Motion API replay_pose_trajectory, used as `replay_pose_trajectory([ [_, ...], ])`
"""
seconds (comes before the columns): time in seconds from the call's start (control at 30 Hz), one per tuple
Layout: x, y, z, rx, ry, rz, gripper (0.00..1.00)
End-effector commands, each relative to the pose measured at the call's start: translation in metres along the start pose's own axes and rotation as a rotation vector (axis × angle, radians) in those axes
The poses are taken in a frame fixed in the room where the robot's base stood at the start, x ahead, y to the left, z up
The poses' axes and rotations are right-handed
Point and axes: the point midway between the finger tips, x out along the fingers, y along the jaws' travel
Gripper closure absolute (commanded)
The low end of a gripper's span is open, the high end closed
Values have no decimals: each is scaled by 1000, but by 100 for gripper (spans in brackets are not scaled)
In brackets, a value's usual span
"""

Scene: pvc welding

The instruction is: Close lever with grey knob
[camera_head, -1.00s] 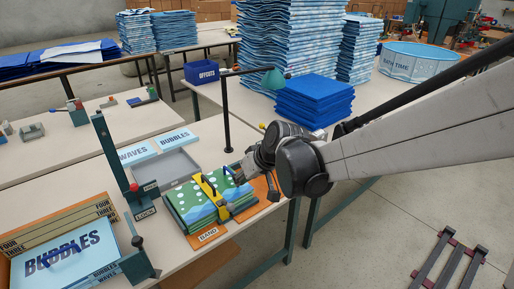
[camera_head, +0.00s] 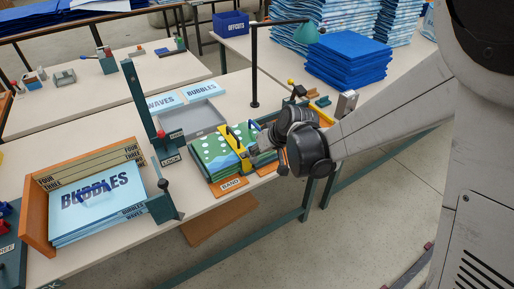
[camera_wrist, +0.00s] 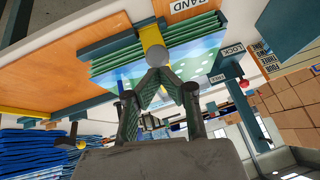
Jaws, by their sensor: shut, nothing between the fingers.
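A grey round knob (camera_wrist: 159,58) shows in the wrist view at the end of a yellow bar, directly beyond my fingertips. The yellow bar (camera_head: 236,150) spans a stack of green and blue printed sheets (camera_head: 214,161) at the station labelled BAND (camera_head: 232,184). My gripper (camera_wrist: 158,78) is shut and empty, its two fingers meeting in a point at the knob. Whether they touch it I cannot tell. In the head view my gripper (camera_head: 254,148) is over the right part of the stack, beside the yellow bar, and my wrist hides part of that area.
A tall teal post (camera_head: 139,98) with a red knob (camera_head: 160,133) stands left of the stack. A dark knob (camera_head: 163,183) stands beside the orange BUBBLES tray (camera_head: 38,215). A grey tray (camera_head: 192,121) lies behind. A black lamp stand (camera_head: 254,70) rises at the back.

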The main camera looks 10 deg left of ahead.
Motion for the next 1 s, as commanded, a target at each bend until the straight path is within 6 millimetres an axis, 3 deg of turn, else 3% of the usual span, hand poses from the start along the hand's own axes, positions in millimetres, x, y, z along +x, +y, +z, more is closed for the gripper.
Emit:
replay_pose_trajectory([
  [0.33, 2, 1, 3, -3, 20, -3, 100],
  [0.7, 7, 4, 19, -16, 116, -16, 100],
  [1.0, 5, 3, 19, -16, 115, -16, 100],
])
